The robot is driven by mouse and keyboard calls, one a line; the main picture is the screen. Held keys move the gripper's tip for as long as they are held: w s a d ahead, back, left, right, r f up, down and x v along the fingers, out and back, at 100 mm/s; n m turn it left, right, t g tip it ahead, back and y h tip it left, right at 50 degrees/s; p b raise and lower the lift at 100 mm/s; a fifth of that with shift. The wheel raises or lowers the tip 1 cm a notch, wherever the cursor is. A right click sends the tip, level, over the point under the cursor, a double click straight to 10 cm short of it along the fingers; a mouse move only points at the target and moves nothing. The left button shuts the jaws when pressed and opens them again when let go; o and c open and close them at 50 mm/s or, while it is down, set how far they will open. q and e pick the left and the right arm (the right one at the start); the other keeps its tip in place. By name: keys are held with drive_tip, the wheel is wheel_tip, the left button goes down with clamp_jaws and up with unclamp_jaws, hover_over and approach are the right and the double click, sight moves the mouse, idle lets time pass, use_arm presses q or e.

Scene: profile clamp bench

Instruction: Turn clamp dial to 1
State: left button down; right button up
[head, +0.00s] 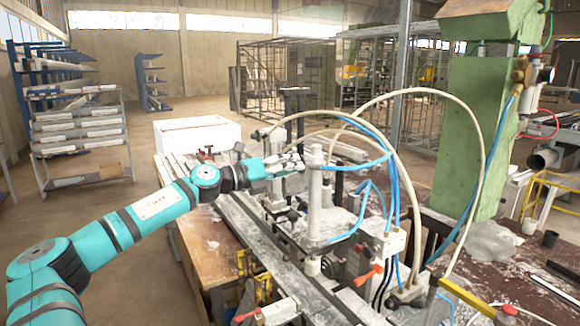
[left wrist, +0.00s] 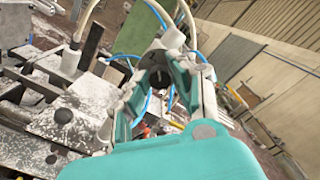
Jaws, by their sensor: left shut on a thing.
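My left gripper (head: 286,163) reaches in from the left to the clamp bench, beside a pale upright cylinder (head: 315,195). In the left wrist view, the fingers of my left gripper (left wrist: 165,72) close around a dark round part, which looks like the clamp dial (left wrist: 162,79). The fingers hide its sides, and no numbers or pointer setting can be read. In the head view the dial is hidden by the gripper and clamp parts. My right gripper is in neither view.
Pale and blue hoses (head: 388,165) loop over the clamp close to the gripper. A green machine column (head: 470,140) stands at the right. A long metal profile rail (head: 262,250) runs below my arm. A white box (head: 197,133) stands behind. Open floor lies at the left.

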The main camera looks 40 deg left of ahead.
use_arm(q)
drive_tip(key=shift+r+n+p, duration=0.1)
drive_tip(key=shift+n+p, duration=0.3)
drive_tip(key=shift+n, duration=1.6)
drive_tip(key=c, duration=1.1)
unclamp_jaws()
drive_tip(key=shift+r, duration=0.65)
wheel_tip(320, 180, up, 9)
drive_tip(key=shift+a+f, duration=0.15)
drive_tip(key=shift+f, duration=0.05)
